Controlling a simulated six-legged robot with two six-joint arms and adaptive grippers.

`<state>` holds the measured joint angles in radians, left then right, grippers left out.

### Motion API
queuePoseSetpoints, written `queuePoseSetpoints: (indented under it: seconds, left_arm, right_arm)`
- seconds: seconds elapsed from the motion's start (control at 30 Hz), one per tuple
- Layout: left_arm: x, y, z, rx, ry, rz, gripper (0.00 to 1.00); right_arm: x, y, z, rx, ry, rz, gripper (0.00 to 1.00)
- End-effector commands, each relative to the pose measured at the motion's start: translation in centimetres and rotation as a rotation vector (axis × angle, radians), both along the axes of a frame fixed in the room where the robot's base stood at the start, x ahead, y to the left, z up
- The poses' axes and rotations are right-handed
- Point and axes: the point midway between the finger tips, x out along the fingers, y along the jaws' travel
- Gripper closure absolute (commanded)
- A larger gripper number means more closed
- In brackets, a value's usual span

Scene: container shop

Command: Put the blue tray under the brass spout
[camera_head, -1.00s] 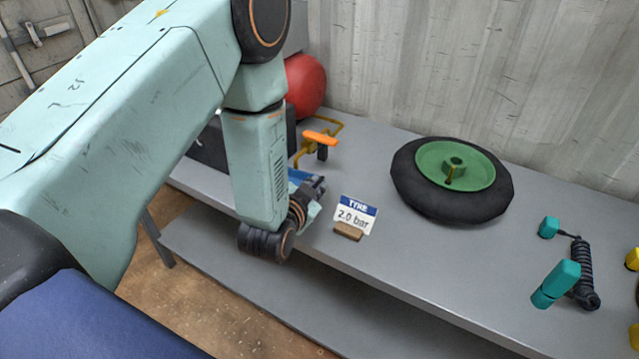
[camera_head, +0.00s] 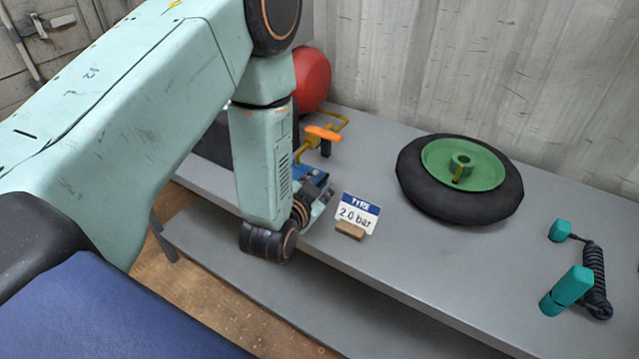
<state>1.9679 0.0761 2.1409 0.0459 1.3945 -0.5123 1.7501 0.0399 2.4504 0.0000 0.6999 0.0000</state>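A small part of the blue tray (camera_head: 317,177) shows on the bench just behind my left gripper (camera_head: 322,192); most of it is hidden by my arm and gripper. The brass spout (camera_head: 306,147) with its orange handle (camera_head: 323,132) stands just behind the tray's visible part. I cannot tell whether the tray lies under the spout's mouth. My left gripper is low over the bench's front part, close to the tray. Its fingers are mostly hidden, so its grip is unclear. My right gripper is not in view.
A sign reading "TYRE 2.0 bar" (camera_head: 358,213) stands right of the gripper. Bench space between sign and hose is clear.

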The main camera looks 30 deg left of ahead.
Motion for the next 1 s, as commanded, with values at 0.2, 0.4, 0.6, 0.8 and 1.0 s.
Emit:
queuePoseSetpoints:
  seconds: [0.2,0.4,0.6,0.8,1.0]
  left_arm:
    - [0.1,0.0,0.0,0.0,0.0,0.0,0.69]
    - [-1.5,-0.2,0.7,0.001,0.001,-0.001,0.69]
    - [-5.3,-0.6,2.0,0.0,0.004,-0.001,0.69]
    - [-8.7,-1.0,3.3,0.001,0.002,-0.002,0.69]
    - [-10.6,-1.2,4.0,0.001,0.001,-0.001,0.69]
  right_arm:
    - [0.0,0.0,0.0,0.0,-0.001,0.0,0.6]
    - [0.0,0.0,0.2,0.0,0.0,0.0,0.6]
    - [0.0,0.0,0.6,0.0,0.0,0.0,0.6]
    - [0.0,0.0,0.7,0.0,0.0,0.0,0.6]
    - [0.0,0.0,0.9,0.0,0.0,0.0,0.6]
